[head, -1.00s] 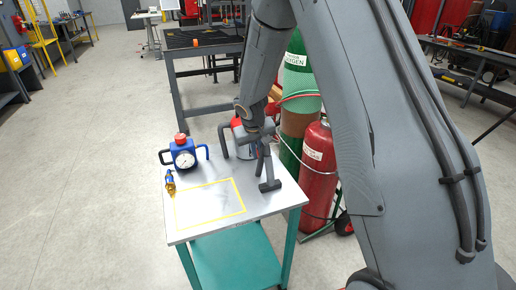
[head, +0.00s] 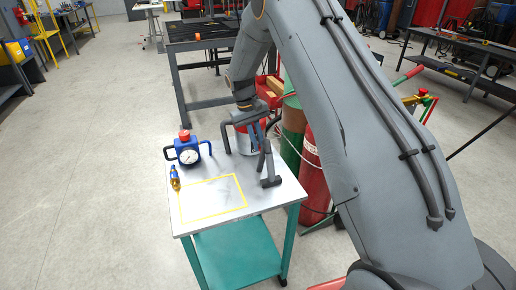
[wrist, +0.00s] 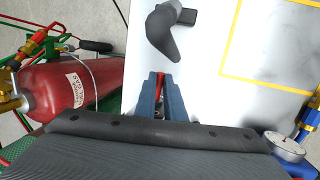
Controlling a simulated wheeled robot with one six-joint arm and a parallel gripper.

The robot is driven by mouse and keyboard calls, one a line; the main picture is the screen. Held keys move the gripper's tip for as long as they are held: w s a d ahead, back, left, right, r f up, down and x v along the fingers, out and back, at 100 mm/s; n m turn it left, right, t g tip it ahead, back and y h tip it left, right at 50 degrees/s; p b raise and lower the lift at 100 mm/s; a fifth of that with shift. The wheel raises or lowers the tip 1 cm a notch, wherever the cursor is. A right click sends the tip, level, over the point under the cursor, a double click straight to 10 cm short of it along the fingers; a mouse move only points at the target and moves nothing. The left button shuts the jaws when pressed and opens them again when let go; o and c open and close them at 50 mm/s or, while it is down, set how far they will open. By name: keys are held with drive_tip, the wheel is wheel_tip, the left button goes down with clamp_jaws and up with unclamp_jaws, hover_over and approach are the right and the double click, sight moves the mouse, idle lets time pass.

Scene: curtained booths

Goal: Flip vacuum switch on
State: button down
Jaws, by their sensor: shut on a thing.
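The vacuum (head: 241,143), a pale canister with a red top and dark hose, stands at the back right of the small cart's metal top (head: 216,172). A dark nozzle piece (head: 270,181) stands in front of it; it also shows in the wrist view (wrist: 163,34). My gripper (head: 262,128) is over the vacuum, partly hiding it. In the wrist view my blue fingers (wrist: 160,92) are nearly together, with a small metallic and reddish bit between them. It seems to be part of the vacuum, but I cannot make out the switch's position.
A blue gauge device (head: 187,150) with a red knob and a brass-and-blue fitting (head: 175,178) stand on the cart's left. A yellow outlined area (head: 212,198) is empty. Red and green gas cylinders (head: 316,170) stand close on the right. A dark workbench (head: 195,60) is behind.

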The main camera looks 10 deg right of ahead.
drive_tip(key=shift+w+r+g+b, duration=0.25)
drive_tip(key=shift+w+g+b, duration=0.2)
drive_tip(key=shift+g+b, duration=1.05)
drive_tip(key=shift+r+b, duration=0.1)
drive_tip(key=shift+b, duration=0.25)
drive_tip(key=c, duration=1.8)
unclamp_jaws()
drive_tip(key=shift+c, duration=0.2)
drive_tip(key=b+v, duration=0.2)
drive_tip(key=v, duration=0.5)
drive_tip(key=shift+a+r, duration=0.3)
drive_tip(key=shift+r, duration=0.1)
drive_tip(key=s+d+f+t+y, duration=0.1)
drive_tip(key=s+f+t, duration=0.1)
drive_tip(key=s, duration=1.5)
drive_tip(key=s+d+f+m+t+y, duration=0.1)
drive_tip(key=s+f+t, duration=0.1)
drive_tip(key=s, duration=1.6)
drive_tip(key=shift+s+d+t, duration=0.2)
drive_tip(key=shift+s+t, duration=0.1)
drive_tip(key=shift+t, duration=0.2)
